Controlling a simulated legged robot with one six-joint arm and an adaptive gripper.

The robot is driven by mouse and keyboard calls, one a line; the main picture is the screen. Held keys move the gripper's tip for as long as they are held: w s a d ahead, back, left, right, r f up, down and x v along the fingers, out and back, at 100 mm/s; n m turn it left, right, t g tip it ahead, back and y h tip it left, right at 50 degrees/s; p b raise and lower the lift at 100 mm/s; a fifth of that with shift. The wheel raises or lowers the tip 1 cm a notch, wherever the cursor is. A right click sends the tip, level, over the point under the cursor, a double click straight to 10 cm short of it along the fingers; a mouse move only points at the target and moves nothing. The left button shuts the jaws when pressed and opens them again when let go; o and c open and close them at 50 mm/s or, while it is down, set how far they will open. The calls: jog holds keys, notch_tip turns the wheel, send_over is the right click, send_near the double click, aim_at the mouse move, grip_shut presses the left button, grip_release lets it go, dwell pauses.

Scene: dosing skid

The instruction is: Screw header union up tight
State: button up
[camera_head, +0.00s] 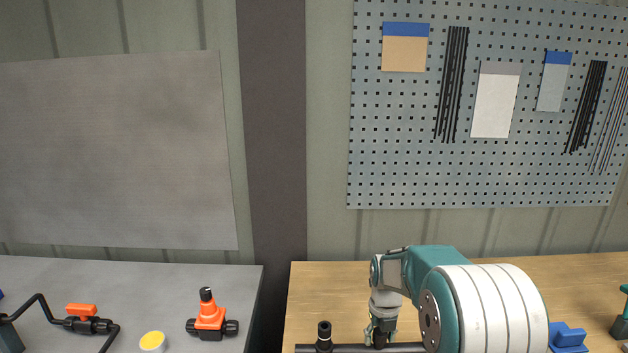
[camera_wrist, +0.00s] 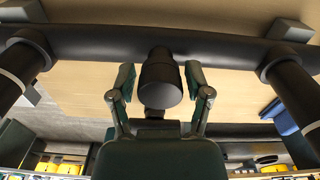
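The black header pipe (camera_head: 350,348) runs along the bottom of the head view, and it crosses the top of the wrist view (camera_wrist: 225,52). A black cylindrical fitting (camera_wrist: 160,80), which looks like the header union, juts from the pipe toward the wrist camera. My gripper (camera_head: 381,334) points down over the pipe in the head view. In the wrist view my gripper (camera_wrist: 160,84) has a finger on each side of the fitting, with narrow gaps showing, so it looks open around it. How tight the union is cannot be seen.
An upright black fitting (camera_head: 324,337) stands on the pipe left of my gripper. A blue item (camera_head: 567,337) lies to the right on the wooden bench (camera_head: 310,285). The grey table (camera_head: 150,280) at left carries an orange-handled valve (camera_head: 82,312), an orange-and-black valve (camera_head: 210,316) and a yellow-topped cup (camera_head: 153,341).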

jog(key=shift+o, duration=0.6)
jog(key=shift+r, duration=0.1)
jog(key=shift+r, duration=3.6)
jog(key=shift+c, duration=0.6)
jog(key=n, duration=0.1)
jog(key=r+n, duration=0.1)
jog(key=n, duration=0.1)
jog(key=shift+r+n, duration=0.15)
jog(key=shift+n, duration=0.15)
jog(key=n, duration=0.1)
jog(key=r+n, duration=0.1)
jog(key=n, duration=0.3)
jog(key=shift+r, duration=0.4)
jog(key=shift+f, duration=5)
